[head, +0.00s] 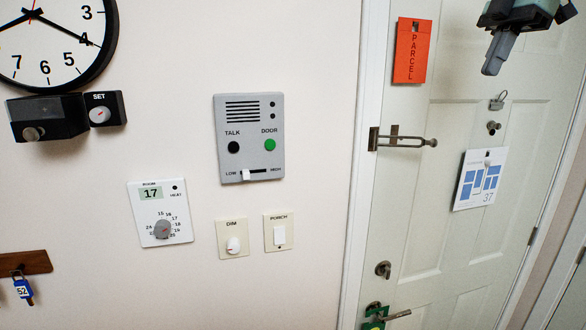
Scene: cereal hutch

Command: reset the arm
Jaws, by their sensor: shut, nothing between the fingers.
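My gripper (500,48) shows at the top right of the head view, in front of the upper part of a white door (450,215). Its fingers point down and are together, with nothing held between them. The upper part of my gripper and most of my arm are cut off by the frame's top edge. The gripper hangs to the right of an orange parcel tag (412,50) and above a small padlock (497,102) on the door. No contact with either shows.
A latch bar (402,140), a calendar card (480,178) and a handle (396,315) with a green tag stick out from the door. The wall holds an intercom (248,137), thermostat (160,212), dimmer (232,238), porch switch (278,232) and clock (50,40). A blue key tag (23,290) hangs lower left.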

